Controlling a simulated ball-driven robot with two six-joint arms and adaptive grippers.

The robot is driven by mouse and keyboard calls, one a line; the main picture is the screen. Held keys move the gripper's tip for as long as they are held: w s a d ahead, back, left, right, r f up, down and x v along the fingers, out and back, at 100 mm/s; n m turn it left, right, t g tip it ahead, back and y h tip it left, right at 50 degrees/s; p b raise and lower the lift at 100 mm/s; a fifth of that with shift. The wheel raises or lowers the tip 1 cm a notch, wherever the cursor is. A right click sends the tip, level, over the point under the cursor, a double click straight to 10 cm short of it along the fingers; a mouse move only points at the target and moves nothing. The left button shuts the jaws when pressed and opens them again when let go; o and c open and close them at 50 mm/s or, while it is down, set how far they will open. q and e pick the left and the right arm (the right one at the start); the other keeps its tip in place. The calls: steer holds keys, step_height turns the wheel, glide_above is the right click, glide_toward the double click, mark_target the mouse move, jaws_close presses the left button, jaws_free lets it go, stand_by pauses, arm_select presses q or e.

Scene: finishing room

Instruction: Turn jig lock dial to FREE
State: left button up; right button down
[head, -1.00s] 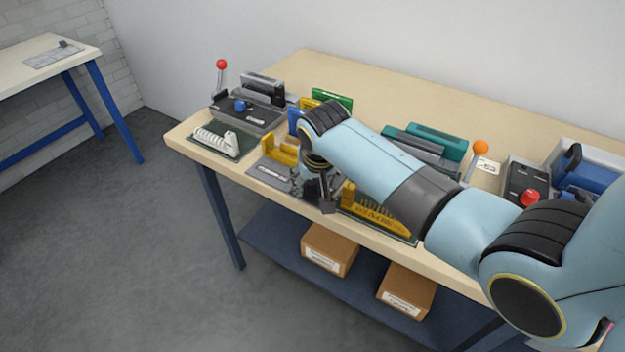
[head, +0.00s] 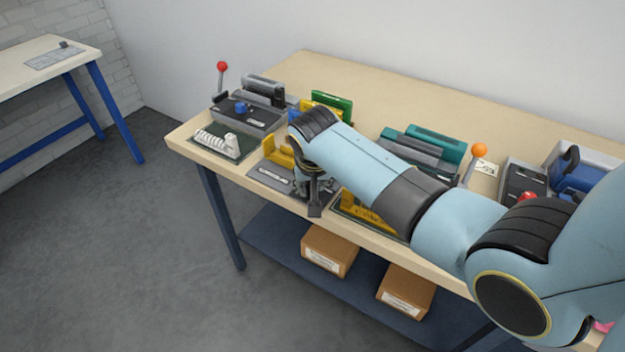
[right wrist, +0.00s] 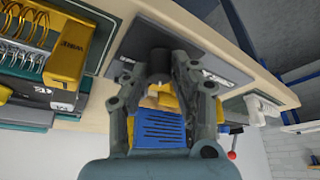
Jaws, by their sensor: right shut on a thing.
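The jig is a dark grey plate (head: 265,176) with a yellow block (head: 276,150) at its back, near the bench's front edge. In the right wrist view the grey plate (right wrist: 182,38) fills the upper middle, with a pale label (right wrist: 214,78). A dark round knob, apparently the lock dial (right wrist: 160,62), sits between my right gripper's fingertips. My right gripper (right wrist: 160,78) is shut on it. In the head view my right gripper (head: 315,192) is over the plate's right side, and it and the arm hide the dial. The dial's marks cannot be read. My left gripper is not in view.
To the left are a white coil fixture (head: 217,141) and a grey fixture with a blue knob (head: 241,107) and red-tipped lever (head: 222,67). A yellow coil holder (head: 362,212) stands close right of the gripper. A teal fixture (head: 430,142) stands behind the arm.

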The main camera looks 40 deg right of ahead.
steer(key=m+h, duration=0.1)
steer(key=m, duration=0.1)
steer(key=shift+w+m+g, duration=0.1)
steer(key=shift+m+g, duration=0.3)
steer(key=m+g, duration=0.1)
steer(key=m, duration=0.2)
steer(key=shift+a+m+h, duration=0.1)
steer(key=shift+m+h, duration=0.2)
steer(key=m+g+b, duration=0.1)
steer(key=m, duration=0.1)
steer(key=m+g+b, duration=0.1)
steer(key=m, duration=0.1)
steer(key=shift+w+m+h, duration=0.15)
steer(key=shift+m+h, duration=0.15)
steer(key=m+g+b, duration=0.1)
steer(key=m+b, duration=0.1)
steer(key=m, duration=0.2)
steer(key=shift+m+g, duration=0.4)
steer(key=shift+m, duration=0.3)
steer(key=c, duration=1.1)
jaws_free()
